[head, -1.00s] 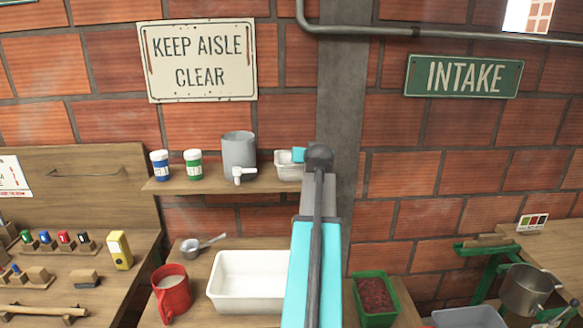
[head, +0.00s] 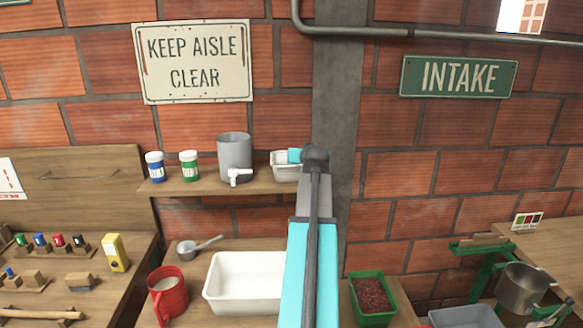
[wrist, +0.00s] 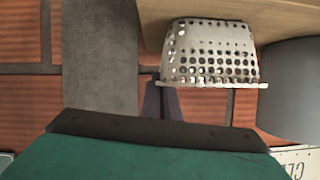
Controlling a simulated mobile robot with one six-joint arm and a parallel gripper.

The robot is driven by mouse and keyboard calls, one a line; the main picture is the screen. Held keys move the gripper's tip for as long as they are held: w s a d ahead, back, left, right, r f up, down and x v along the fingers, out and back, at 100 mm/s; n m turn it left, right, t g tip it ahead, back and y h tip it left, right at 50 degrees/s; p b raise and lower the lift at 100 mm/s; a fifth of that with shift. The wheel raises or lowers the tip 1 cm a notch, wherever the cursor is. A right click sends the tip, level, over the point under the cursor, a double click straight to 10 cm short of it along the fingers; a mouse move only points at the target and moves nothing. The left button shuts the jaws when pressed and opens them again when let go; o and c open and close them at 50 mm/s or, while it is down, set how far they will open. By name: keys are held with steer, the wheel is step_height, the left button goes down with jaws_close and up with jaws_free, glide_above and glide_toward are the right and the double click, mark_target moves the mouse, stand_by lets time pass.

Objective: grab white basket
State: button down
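The white basket (head: 282,166) sits on the wall shelf (head: 220,187) at its right end, partly hidden by my arm. In the wrist view, which is upside down, the white basket (wrist: 212,52) shows close up with round holes in its side. My gripper (wrist: 161,100) shows there as dark finger parts at the basket's rim near one corner. I cannot tell whether they touch it, or whether the fingers are apart. In the head view my arm hides the fingers.
A grey pot with a white tap (head: 235,155) stands left of the basket, beside a green-labelled jar (head: 189,165) and a blue-labelled jar (head: 155,166). A concrete pillar (head: 337,100) is right behind. A white tub (head: 242,285) and red mug (head: 168,292) stand below.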

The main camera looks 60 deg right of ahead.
steer(key=shift+r, duration=0.15)
steer(key=shift+r+b, duration=0.95)
steer(key=shift+r, duration=0.7)
steer(key=s+a+r+b, duration=0.1)
steer(key=s+a+b, duration=0.3)
steer(key=a, duration=1)
steer(key=shift+s+a+r, duration=0.2)
steer(key=shift+s+a, duration=0.2)
steer(key=shift+s, duration=0.7)
